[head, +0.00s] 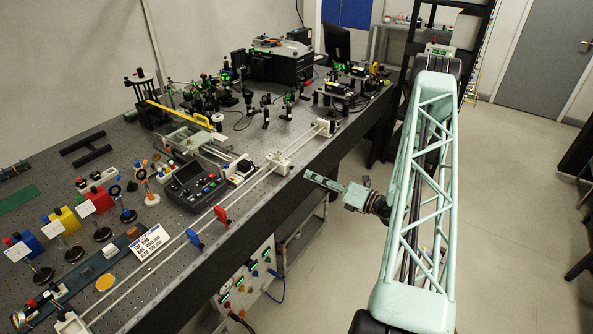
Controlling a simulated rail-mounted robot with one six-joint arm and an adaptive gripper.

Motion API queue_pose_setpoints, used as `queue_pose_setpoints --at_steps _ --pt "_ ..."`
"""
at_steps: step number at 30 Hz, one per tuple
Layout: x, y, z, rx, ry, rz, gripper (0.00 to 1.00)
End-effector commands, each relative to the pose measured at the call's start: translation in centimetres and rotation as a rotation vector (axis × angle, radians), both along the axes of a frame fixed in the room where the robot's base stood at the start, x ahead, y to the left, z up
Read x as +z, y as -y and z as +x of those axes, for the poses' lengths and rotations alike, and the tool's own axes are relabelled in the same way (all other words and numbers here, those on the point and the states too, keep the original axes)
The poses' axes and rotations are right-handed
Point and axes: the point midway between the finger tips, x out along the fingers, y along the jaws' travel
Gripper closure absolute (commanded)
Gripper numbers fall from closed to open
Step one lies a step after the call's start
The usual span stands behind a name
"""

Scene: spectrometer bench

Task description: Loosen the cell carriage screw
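My gripper (318,181) is out past the front edge of the bench, at the end of my pale green arm, pointing left. It is small and seen from the side, so I cannot tell whether its fingers are open or shut. Two long rails run along the front of the bench. A white carriage block (279,162) sits on them, to the upper left of my gripper and apart from it. Another white block (325,126) sits farther back on the rails. I cannot make out which one is the cell carriage, nor its screw.
A red piece (222,214) and a blue piece (195,238) stand on the rails. A dark control box (190,186) is behind them. Optics mounts crowd the far bench. A panel with knobs (245,285) is below the front edge.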

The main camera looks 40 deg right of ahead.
Motion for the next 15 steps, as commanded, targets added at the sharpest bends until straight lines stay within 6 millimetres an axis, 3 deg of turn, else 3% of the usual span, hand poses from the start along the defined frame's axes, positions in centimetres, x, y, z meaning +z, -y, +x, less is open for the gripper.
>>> queue_pose_setpoints --at_steps 15 --pt "0.0 -1.4 5.3 0.002 0.001 0.0 0.77"
